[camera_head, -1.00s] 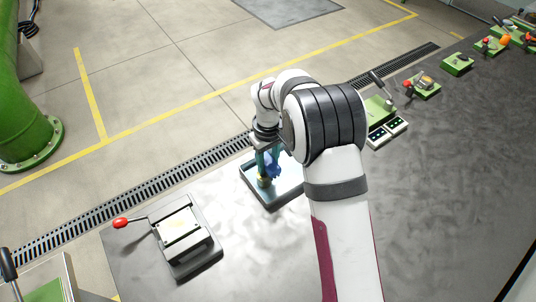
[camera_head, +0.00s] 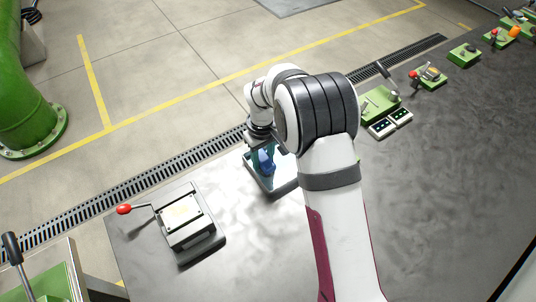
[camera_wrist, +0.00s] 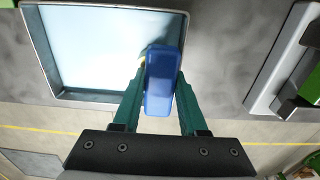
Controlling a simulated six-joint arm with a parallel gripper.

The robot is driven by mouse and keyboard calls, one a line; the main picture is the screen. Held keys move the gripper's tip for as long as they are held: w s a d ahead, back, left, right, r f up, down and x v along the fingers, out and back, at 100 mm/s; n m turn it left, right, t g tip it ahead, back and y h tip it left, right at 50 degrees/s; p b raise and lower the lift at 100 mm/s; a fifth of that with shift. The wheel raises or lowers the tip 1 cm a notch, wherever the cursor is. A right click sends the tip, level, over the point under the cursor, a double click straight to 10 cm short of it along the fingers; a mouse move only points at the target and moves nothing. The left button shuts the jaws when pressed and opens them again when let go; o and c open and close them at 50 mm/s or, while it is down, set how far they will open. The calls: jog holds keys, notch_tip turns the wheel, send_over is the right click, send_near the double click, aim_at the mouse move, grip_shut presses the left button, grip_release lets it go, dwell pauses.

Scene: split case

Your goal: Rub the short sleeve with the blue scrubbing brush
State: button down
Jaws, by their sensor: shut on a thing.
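My gripper (camera_wrist: 161,84) is shut on the blue scrubbing brush (camera_wrist: 163,88), with one green finger on each side of it. In the head view my gripper (camera_head: 265,152) points down over a shallow tray (camera_head: 281,189), and the blue brush (camera_head: 266,162) shows low between the fingers. In the wrist view the tray (camera_wrist: 41,52) has a pale, shiny floor. A small yellowish bit (camera_wrist: 143,62), perhaps the short sleeve, peeks out left of the brush, mostly hidden. I cannot tell whether the brush touches it.
A box with a red-knobbed lever (camera_head: 188,222) stands left of the tray. A green device with two small panels (camera_head: 382,105) stands to the right. Several more green devices line the bench further off. The dark bench (camera_head: 440,190) is bare on the near right.

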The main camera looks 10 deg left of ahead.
jog(key=shift+w+d, duration=0.8)
jog(key=shift+d, duration=0.05)
jog(key=shift+s+a, duration=0.85)
jog(key=shift+a, duration=0.05)
jog(key=shift+w+d, duration=0.85)
jog(key=shift+w+d+r, duration=0.1)
jog(key=shift+w+r, duration=0.05)
notch_tip(320, 180, up, 8)
